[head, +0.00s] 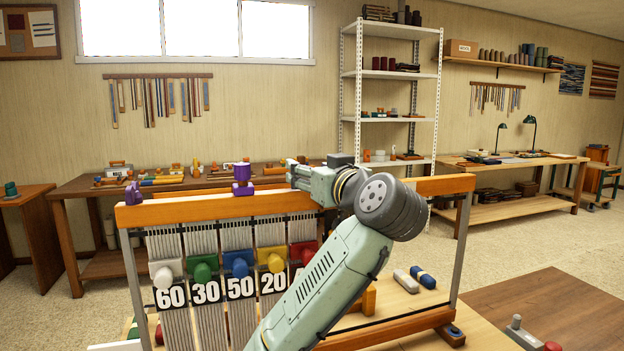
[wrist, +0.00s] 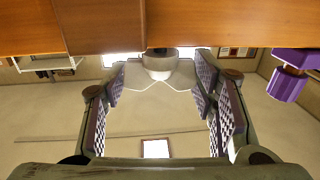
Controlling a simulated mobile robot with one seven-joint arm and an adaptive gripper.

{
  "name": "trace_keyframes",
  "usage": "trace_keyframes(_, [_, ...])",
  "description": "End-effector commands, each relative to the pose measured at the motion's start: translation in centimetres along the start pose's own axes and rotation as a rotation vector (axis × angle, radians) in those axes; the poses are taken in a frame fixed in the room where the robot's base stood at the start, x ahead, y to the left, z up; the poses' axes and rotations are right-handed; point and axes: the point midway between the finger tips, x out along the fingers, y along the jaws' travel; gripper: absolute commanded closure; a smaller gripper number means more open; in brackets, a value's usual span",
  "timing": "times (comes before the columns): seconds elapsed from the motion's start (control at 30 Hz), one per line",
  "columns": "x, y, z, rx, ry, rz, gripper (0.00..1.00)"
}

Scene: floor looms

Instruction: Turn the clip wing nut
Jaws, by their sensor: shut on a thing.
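My gripper (head: 296,173) is at the top wooden bar (head: 200,207) of the loom, right of a purple clip (head: 242,178). In the wrist view my gripper (wrist: 160,85) has its two dark checkered pads on either side of a pale grey winged piece (wrist: 160,68), which looks like the wing nut. It sits at the edge of the wooden bar (wrist: 200,25), and the pads close on its wings. In the head view the nut is too small or hidden to make out. The purple clip also shows at the right of the wrist view (wrist: 289,83).
Another purple clip (head: 133,193) sits at the bar's left end. Grey warp threads hang below with coloured knobs and number plates (head: 206,293). My arm hides the loom's right middle. Grey and blue pieces (head: 422,277) lie on the table behind.

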Motion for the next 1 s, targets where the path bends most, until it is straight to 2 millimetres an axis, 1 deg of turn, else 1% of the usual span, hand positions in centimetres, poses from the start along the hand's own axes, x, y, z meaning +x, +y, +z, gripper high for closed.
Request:
trace_keyframes(0.03, [-0.07,0.35,0.30,0.001,-0.003,-0.040,0.76])
trace_keyframes(0.3, [-0.02,0.26,0.16,0.002,-0.003,-0.285,0.76])
trace_keyframes(0.5, [0.04,0.18,0.12,0.004,-0.004,-0.429,0.76])
trace_keyframes(0.7, [0.03,0.07,0.06,0.003,-0.003,-0.527,0.76])
trace_keyframes(1.0, [0.05,-0.02,0.03,0.002,-0.001,-0.586,0.76])
